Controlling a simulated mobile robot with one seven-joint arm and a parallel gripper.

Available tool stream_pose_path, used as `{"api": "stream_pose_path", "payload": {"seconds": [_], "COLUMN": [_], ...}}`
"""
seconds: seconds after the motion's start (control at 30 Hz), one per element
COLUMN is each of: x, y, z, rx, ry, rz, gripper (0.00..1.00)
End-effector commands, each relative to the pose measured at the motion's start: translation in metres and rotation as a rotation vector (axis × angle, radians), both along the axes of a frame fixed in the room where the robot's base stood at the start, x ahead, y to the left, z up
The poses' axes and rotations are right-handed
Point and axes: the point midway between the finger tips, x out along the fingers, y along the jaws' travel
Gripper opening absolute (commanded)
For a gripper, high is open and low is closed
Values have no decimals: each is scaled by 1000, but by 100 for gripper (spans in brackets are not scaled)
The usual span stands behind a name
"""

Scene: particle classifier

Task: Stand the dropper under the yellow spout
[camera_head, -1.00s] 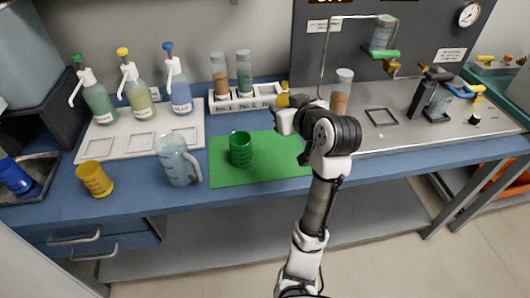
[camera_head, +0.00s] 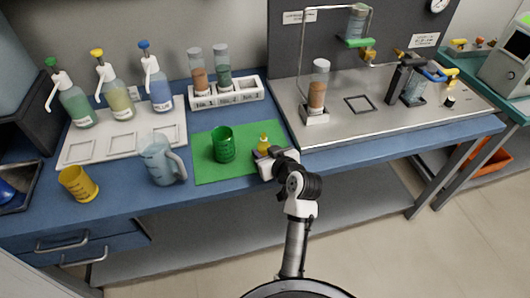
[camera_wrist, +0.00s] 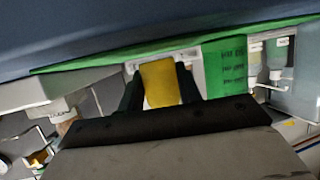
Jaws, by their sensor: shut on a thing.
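The dropper, a small yellow piece (camera_head: 263,142), is between the fingers of my gripper (camera_head: 268,152), over the right part of the green mat. The wrist view shows the yellow piece (camera_wrist: 160,82) clasped between two dark fingers; its lower part is hidden. A pump bottle with a yellow top (camera_head: 117,98) and white nozzle stands at the back left of a white tray (camera_head: 80,152). Square outlines lie in front of the bottles. Yellow fittings (camera_head: 450,75) also show at the right; I cannot tell which is meant by the yellow spout.
A green cup (camera_head: 223,145) stands on the green mat (camera_head: 208,171) left of my gripper. A clear jug (camera_head: 160,163) and a yellow cup (camera_head: 77,184) stand before the tray. A white rack (camera_head: 225,97) with two tubes is behind. Pump bottles with green and blue tops flank the yellow-topped one.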

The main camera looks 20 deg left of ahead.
Motion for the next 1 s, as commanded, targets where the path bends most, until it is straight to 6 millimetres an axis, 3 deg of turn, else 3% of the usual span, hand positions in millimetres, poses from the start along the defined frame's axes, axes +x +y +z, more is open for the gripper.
{"api": "stream_pose_path", "payload": {"seconds": [0.47,0.5,0.63,1.0], "x": [0,0,0,0], "y": [0,0,0,0], "z": [-13,-12,-11,-6], "rx": [0,0,0,1], "ry": [-1,-1,0,-1], "rz": [-1,-1,-1,0], "gripper": [13,37,54,56]}}
